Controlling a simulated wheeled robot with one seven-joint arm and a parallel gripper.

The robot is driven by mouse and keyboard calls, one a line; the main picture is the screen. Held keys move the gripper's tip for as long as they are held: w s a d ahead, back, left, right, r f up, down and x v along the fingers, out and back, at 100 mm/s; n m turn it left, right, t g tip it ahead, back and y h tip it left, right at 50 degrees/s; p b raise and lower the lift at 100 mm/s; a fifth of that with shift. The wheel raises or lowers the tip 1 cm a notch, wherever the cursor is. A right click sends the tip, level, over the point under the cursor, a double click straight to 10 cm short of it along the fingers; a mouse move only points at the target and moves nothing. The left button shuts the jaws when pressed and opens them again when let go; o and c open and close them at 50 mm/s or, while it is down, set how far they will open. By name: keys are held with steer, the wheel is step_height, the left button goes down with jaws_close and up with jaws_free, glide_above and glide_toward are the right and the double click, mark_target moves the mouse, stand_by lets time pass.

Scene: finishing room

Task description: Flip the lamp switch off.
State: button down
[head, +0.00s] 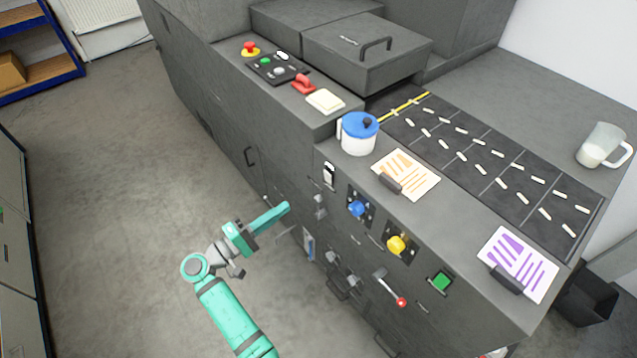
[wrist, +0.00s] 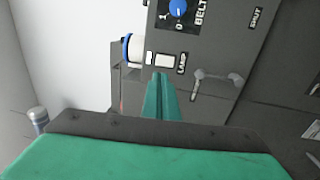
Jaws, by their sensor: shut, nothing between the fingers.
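The lamp switch (head: 329,174) is a small white rocker in a dark frame, high on the front of the dark grey machine. It also shows in the wrist view (wrist: 165,60), beside the label LAMP (wrist: 183,63). I cannot tell its on or off position for certain. My gripper (head: 286,208) is shut and empty, its green fingers pointing at the machine front. In the head view it is left of and below the switch. In the wrist view the fingertips (wrist: 161,76) appear just below the switch; a gap shows in the head view.
A blue BELT knob (head: 357,208), a yellow knob (head: 396,244), a green button (head: 440,281) and a red-tipped lever (head: 400,301) are on the same front. A small grey handle (wrist: 217,78) is near the fingers. A blue-lidded pot (head: 358,140) stands above. The floor at left is clear.

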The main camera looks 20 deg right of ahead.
mark_target(328, 177)
steer(key=shift+d, duration=0.1)
steer(key=x, duration=1.3)
steer(key=shift+w+d, duration=0.2)
steer(key=shift+d, duration=0.15)
steer(key=shift+d, duration=0.2)
